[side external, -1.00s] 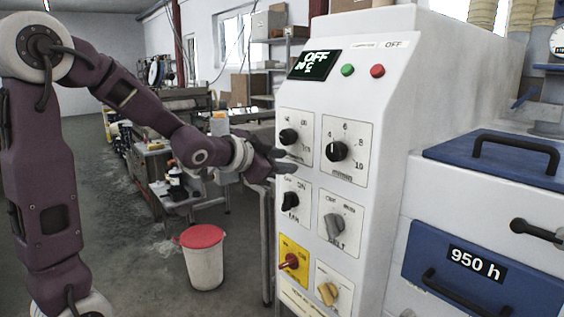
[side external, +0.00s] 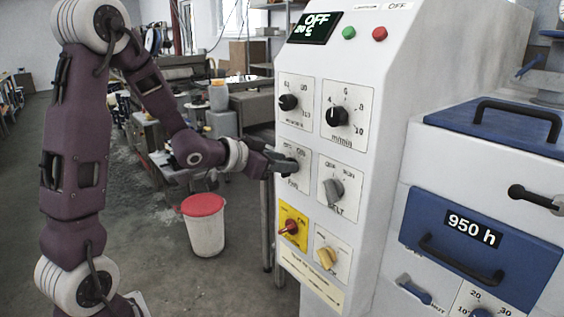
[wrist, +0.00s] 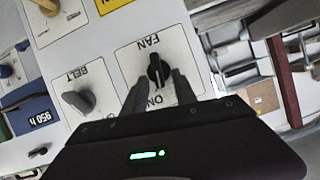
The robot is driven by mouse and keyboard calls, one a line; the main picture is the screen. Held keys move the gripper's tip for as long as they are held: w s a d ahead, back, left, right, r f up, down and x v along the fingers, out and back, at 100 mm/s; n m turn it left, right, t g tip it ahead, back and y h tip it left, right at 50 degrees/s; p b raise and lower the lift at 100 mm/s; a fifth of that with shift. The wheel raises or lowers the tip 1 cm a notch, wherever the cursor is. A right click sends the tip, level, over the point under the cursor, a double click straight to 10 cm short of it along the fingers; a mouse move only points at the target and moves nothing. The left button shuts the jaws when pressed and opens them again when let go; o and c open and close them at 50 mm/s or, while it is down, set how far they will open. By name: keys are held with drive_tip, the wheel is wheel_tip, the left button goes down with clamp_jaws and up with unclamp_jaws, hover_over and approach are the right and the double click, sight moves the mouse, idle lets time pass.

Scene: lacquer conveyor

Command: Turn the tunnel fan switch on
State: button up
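The fan switch (wrist: 158,71) is a black rotary knob on a white plate marked FAN and ON, on the front of a tall white control panel (side external: 366,60). In the wrist view its ridge runs roughly along the picture's height. My gripper (wrist: 156,84) is open, with one finger on each side of the knob and a gap showing between them. I cannot tell whether either finger touches it. In the side view my gripper (side external: 284,163) is at the fan plate and largely hides the knob. The panel display (side external: 314,28) reads OFF.
The grey belt knob (side external: 333,190) sits beside the fan plate. Two black knobs (side external: 288,102) (side external: 337,116) are above. A red knob on yellow (side external: 290,227) and a yellow knob (side external: 326,258) are below. A red-lidded bin (side external: 204,230) stands on the floor.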

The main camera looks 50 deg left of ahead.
clamp_jaws()
drive_tip(key=shift+d+f+m+y, duration=0.1)
drive_tip(key=shift+d+m+y, duration=0.15)
drive_tip(key=shift+m+y, duration=0.4)
drive_tip(key=shift+d+f+m+y, duration=0.1)
drive_tip(key=shift+d+m+y, duration=0.2)
drive_tip(key=shift+m, duration=0.55)
drive_tip(key=shift+a, duration=0.1)
unclamp_jaws()
